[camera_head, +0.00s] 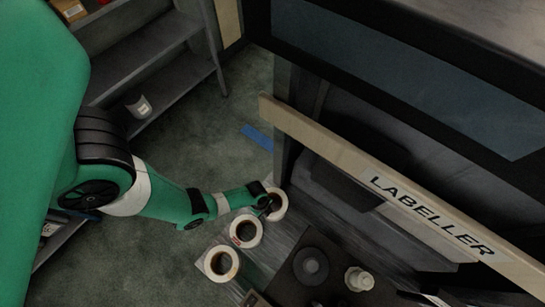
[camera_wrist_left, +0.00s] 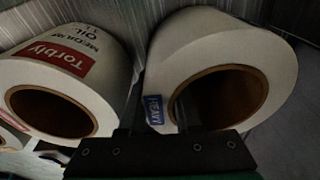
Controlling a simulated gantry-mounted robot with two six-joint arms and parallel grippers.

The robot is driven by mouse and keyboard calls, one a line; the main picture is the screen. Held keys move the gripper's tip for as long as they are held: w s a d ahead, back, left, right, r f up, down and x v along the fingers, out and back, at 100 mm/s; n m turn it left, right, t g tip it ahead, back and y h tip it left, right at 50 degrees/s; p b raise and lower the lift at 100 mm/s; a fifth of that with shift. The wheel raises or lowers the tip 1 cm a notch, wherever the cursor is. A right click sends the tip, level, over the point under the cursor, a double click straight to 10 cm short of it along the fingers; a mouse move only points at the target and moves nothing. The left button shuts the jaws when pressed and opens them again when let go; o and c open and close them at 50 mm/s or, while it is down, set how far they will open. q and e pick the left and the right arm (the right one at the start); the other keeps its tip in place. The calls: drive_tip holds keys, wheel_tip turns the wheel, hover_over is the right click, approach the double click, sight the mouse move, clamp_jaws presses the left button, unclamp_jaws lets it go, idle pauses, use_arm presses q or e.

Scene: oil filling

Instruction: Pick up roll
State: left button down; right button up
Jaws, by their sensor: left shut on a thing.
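Three white label rolls with brown cores stand in a diagonal row in the head view. My left gripper (camera_head: 266,204) is at the farthest roll (camera_head: 281,207) and shut on its wall by the core. In the left wrist view this roll (camera_wrist_left: 222,48) has a blue label reading HEAVY, and my gripper (camera_wrist_left: 165,148) is at its lower edge. The middle roll (camera_head: 258,232) is beside it; in the left wrist view this roll (camera_wrist_left: 105,58) has a red Torbly label, medium oil. The nearest roll (camera_head: 234,270) is at the row's lower left.
The labeller (camera_head: 400,205) with its beige sign stands right of the rolls. A dark surface with a black round part (camera_head: 311,266) and a pale bottle-like item (camera_head: 358,279) lies below it. Grey shelves (camera_head: 150,55) stand at upper left; a blue floor strip (camera_head: 257,136) is between.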

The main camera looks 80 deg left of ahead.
idle(0.4)
use_arm(q)
wheel_tip(320, 180, up, 10)
drive_tip(key=p, duration=1)
drive_tip(key=shift+r, duration=0.1)
drive_tip(key=shift+w, duration=0.1)
idle(0.4)
